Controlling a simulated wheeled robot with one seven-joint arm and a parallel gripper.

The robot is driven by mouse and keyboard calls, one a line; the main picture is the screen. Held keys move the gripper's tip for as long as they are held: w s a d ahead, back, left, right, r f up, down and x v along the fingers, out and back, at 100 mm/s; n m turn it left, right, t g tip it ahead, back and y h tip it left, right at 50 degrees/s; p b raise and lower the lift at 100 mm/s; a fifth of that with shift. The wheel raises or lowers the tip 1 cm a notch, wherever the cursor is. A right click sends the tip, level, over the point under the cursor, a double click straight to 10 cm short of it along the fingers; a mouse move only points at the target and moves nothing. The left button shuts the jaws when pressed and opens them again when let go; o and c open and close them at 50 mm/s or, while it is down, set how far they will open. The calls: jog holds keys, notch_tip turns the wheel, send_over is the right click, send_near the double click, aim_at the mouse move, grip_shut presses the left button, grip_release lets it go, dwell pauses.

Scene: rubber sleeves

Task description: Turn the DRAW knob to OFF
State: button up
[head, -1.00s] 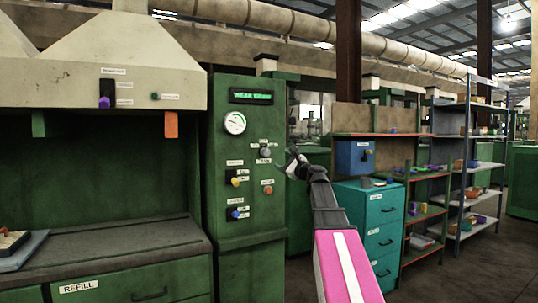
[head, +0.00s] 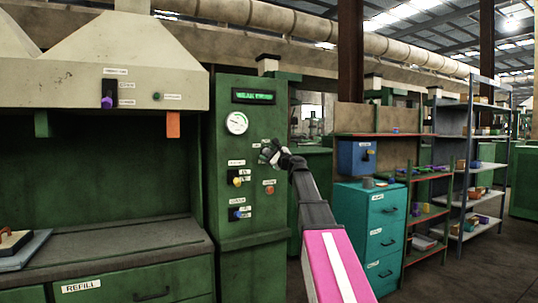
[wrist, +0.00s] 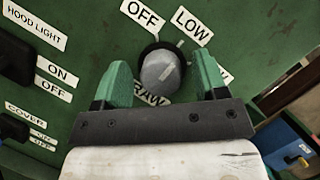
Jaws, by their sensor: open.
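The DRAW knob (wrist: 162,70) is a grey round knob with a dark base on the green panel (head: 222,190). In the wrist view it sits between my gripper's two green fingertips (wrist: 162,82), with a gap on each side. An OFF label (wrist: 143,14) lies up and left of it and a LOW label (wrist: 192,25) up and right. The DRAW label (wrist: 152,99) and another label at right are partly covered by my gripper. The light mark on the knob points up and right, toward LOW. In the head view my gripper (head: 266,154) hides the knob.
HOOD LIGHT (wrist: 36,28) and COVER (wrist: 26,114) switches sit left of my gripper. A gauge (head: 237,123) and green display (head: 253,96) are above, and an orange button (head: 269,190) is below. A blue box (head: 357,158) and teal drawers (head: 368,235) stand to the right.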

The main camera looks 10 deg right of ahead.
jog(key=c, duration=0.9)
jog(key=shift+n, duration=0.3)
jog(key=n+g, duration=0.2)
jog(key=n, duration=0.2)
jog(key=shift+n+y, duration=0.3)
jog(key=shift+n, duration=0.1)
jog(key=shift+n+g, duration=1)
jog(key=shift+n, duration=1)
jog(key=shift+n+h, duration=0.3)
jog(key=shift+h, duration=0.1)
jog(key=o, duration=0.9)
jog(key=shift+s+d, duration=0.1)
jog(key=shift+s, duration=0.05)
